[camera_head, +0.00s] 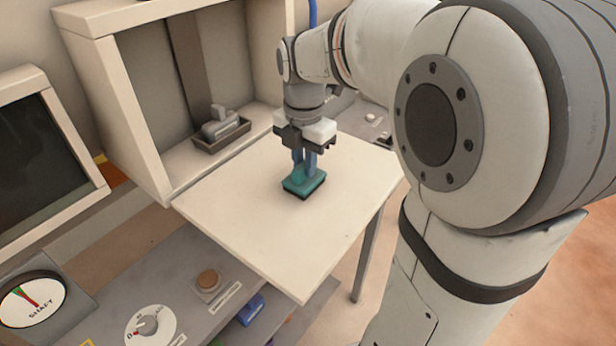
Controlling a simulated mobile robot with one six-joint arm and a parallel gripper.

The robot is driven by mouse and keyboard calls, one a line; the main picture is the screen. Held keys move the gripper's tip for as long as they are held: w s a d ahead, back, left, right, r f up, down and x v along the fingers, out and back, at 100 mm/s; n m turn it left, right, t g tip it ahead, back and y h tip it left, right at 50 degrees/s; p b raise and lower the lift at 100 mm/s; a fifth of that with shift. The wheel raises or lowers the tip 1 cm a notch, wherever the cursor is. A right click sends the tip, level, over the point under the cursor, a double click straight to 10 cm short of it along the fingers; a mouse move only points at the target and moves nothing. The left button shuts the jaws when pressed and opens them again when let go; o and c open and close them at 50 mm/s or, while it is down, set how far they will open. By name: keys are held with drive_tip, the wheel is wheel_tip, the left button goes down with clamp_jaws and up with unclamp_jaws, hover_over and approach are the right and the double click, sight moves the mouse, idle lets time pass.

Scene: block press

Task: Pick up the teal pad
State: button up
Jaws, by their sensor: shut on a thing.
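The teal pad (303,183) is a small teal block with a dark underside, at the middle of the cream tabletop (270,240). My gripper (304,170) points straight down over it, with its fingers shut on the pad's upper part. The pad looks level. I cannot tell whether its underside touches the table or is slightly above it.
An open cream cabinet (118,110) stands behind the table, with a dark tray (222,134) holding a grey object inside. A gauge (32,298), a dial (150,325) and a brown round button (208,281) sit lower left. The tabletop around the pad is clear.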

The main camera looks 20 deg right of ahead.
drive_tip(key=shift+r, duration=0.1)
drive_tip(key=shift+r+p, duration=1.8)
drive_tip(key=shift+r, duration=0.4)
drive_tip(key=shift+f, duration=0.1)
